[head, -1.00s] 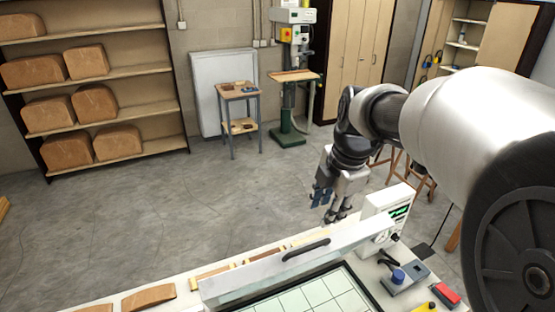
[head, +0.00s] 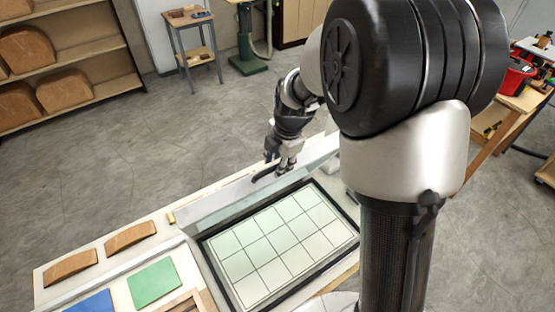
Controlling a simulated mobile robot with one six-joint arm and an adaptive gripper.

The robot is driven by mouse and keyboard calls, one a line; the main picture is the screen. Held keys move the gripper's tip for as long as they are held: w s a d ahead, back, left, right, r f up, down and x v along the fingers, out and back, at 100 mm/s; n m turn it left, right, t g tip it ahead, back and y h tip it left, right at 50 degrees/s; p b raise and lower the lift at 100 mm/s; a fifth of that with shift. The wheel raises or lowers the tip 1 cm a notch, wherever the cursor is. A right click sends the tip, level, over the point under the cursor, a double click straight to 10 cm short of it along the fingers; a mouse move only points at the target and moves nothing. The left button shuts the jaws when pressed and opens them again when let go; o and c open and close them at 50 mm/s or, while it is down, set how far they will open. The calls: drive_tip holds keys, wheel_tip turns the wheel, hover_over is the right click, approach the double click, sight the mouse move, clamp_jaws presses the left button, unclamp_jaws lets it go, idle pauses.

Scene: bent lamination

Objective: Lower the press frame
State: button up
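The press frame (head: 235,196) is a pale, long panel standing raised along the far side of the press bed. Its dark curved handle (head: 264,173) is on its upper edge. The press bed (head: 283,243) is a light gridded surface inside a black border, lying open in front of the frame. My gripper (head: 284,167) points down at the right end of the handle, touching or very close to it. The fingers are small and overlap the handle and frame, so I cannot tell whether they are open or closed on it.
Two curved wooden pieces (head: 130,236), a green square (head: 153,283) and a blue square (head: 90,303) lie on the bench's left part. My arm covers the bench's right side. A shelf of wooden forms (head: 65,92) stands at the back left. Grey floor lies open behind the bench.

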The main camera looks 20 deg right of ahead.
drive_tip(key=shift+f, duration=0.25)
drive_tip(key=shift+c, duration=0.5)
clamp_jaws()
